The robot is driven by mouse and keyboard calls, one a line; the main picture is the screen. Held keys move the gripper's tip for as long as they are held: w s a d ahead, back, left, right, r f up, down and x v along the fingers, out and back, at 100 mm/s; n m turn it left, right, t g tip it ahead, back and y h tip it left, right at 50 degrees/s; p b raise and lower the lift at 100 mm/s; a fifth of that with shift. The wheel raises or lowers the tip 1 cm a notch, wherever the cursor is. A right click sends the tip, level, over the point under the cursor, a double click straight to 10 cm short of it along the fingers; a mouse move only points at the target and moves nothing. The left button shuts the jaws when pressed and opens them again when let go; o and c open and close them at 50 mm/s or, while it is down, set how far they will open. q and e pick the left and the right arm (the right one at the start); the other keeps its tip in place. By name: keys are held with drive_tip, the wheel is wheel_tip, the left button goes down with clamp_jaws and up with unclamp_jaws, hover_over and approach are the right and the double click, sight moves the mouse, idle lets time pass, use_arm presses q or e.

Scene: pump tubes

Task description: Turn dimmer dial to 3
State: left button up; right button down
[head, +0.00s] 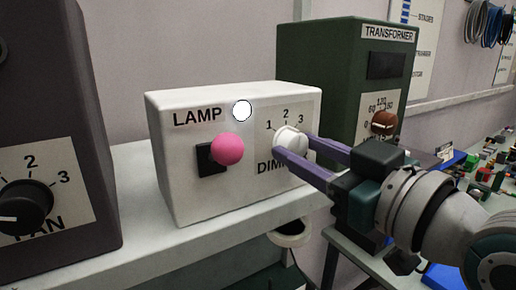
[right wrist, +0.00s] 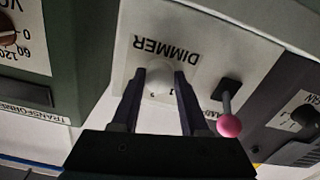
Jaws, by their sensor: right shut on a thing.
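The white lamp box (head: 185,205) stands on a shelf, with "LAMP" and "DIMMER" on its front. Its white dimmer dial (head: 291,138) sits below the marks 1, 2 and 3. My right gripper (head: 292,146) comes from the right, its two purple fingers shut on the dial, one on each side. In the right wrist view the dial (right wrist: 160,78) is between the fingertips, and the panel appears upside down. I cannot make out where the dial points. My left gripper is not in view.
A pink-knobbed lever (head: 228,148) juts out left of the dial, below a round white lamp (head: 242,111). The dark fan box with its black dial (head: 25,206) is at left. The green transformer box (head: 343,50) with a brown dial (head: 383,123) stands behind at right.

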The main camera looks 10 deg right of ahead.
drive_tip(key=m+p, duration=0.1)
drive_tip(key=m, duration=0.7)
drive_tip(key=shift+m, duration=0.4)
idle(0.6)
drive_tip(key=shift+c, duration=2.1)
unclamp_jaws()
drive_tip(key=shift+a, duration=0.1)
drive_tip(key=shift+s, duration=0.1)
